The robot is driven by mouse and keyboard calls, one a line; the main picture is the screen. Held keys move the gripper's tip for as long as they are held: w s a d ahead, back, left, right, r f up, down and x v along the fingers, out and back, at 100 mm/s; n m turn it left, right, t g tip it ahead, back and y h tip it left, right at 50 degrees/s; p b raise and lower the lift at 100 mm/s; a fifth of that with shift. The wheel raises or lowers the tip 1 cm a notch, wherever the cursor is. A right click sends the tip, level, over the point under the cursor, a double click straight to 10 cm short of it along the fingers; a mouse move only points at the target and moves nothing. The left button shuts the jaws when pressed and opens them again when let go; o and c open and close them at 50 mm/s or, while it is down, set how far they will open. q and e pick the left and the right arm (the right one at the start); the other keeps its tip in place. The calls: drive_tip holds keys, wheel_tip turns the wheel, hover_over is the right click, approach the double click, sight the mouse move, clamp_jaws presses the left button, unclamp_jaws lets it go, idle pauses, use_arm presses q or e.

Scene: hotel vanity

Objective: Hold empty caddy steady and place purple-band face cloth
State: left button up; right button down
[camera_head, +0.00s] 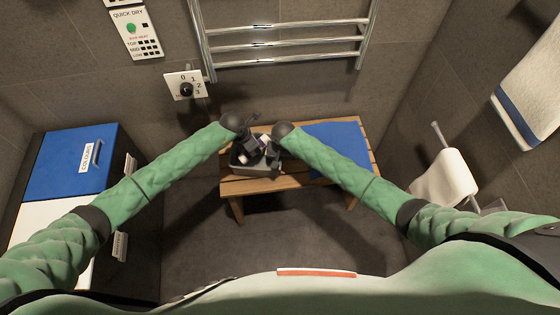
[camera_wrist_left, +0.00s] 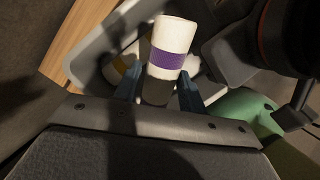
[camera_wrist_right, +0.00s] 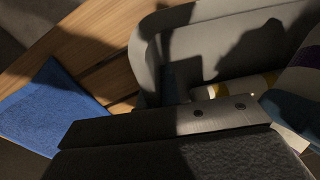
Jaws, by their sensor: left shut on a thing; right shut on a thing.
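The purple-band face cloth (camera_wrist_left: 172,58) is a white roll with a purple band, held between the two fingers of my left gripper (camera_wrist_left: 158,92). In the left wrist view it is over the grey caddy (camera_wrist_left: 92,62); whether it touches the caddy floor I cannot tell. The caddy stands on the wooden bench in the head view (camera_head: 256,171). My right gripper (camera_wrist_right: 172,84) is shut on the caddy's wall (camera_wrist_right: 225,48); its fingertips are partly hidden. The caddy is not empty: a white roll with a yellow band (camera_wrist_right: 248,86) lies inside.
The slatted bench (camera_head: 232,186) carries a blue mat (camera_head: 338,146) right of the caddy. A cabinet with a blue top (camera_head: 70,160) stands at the left. A chrome towel rail (camera_head: 290,43) is on the wall behind. A white towel (camera_head: 445,178) hangs at the right.

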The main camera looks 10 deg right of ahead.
use_arm(q)
drive_tip(key=shift+f, duration=1.55)
drive_tip(key=o, duration=1)
drive_tip(key=shift+o, duration=0.2)
drive_tip(key=shift+r, duration=0.15)
drive_tip(key=v, duration=1.1)
drive_tip(key=shift+s+a+r, duration=0.1)
drive_tip(key=shift+r, duration=0.25)
use_arm(e)
drive_tip(key=c, duration=1.5)
unclamp_jaws()
